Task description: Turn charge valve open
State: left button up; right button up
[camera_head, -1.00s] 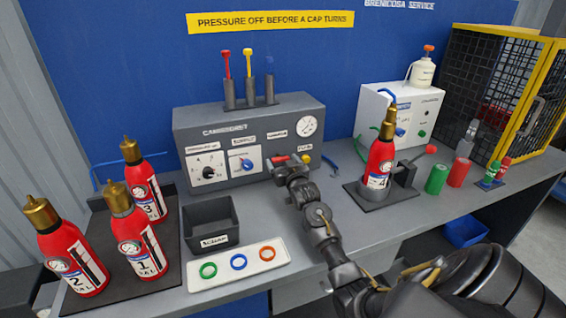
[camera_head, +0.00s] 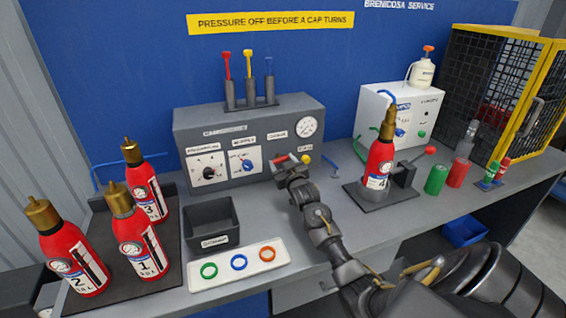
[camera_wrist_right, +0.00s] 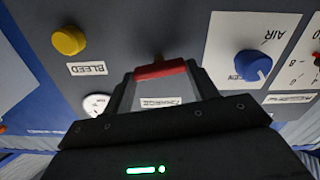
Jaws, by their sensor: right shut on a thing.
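The charge valve has a red handle (camera_wrist_right: 160,70) above the CHARGE label in the right wrist view. In the head view the red handle (camera_head: 280,161) shows at the lower front of the grey console, partly hidden by my gripper. My right gripper (camera_head: 291,164) is at the console front, shut on the red handle. In the wrist view its fingers (camera_wrist_right: 160,86) stand at either end of the handle, which lies nearly crosswise. My left gripper is not in view.
The yellow bleed knob (camera_wrist_right: 68,40) and the blue supply knob (camera_wrist_right: 253,65) flank the handle. A gauge (camera_head: 307,127) is above. A grey bin (camera_head: 211,222) and ring tray (camera_head: 262,262) stand in front. Extinguisher 4 (camera_head: 379,164) stands to the right.

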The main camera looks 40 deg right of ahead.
jog(key=n+p, duration=0.1)
jog(key=n, duration=0.2)
jog(key=shift+r+n, duration=0.1)
jog(key=shift+n, duration=0.3)
jog(key=n+p, duration=0.1)
jog(key=n, duration=0.3)
jog(key=shift+a+n, duration=0.15)
jog(key=shift+n, duration=0.15)
jog(key=n, duration=0.3)
jog(key=shift+w+p, duration=0.1)
jog(key=shift+p, duration=0.3)
jog(key=shift+f+n+p, duration=0.15)
jog(key=shift+n+p, duration=0.05)
jog(key=shift+n, duration=0.85)
jog(key=shift+f+n+p, duration=0.15)
jog(key=shift+n, duration=0.9)
jog(key=o, duration=1)
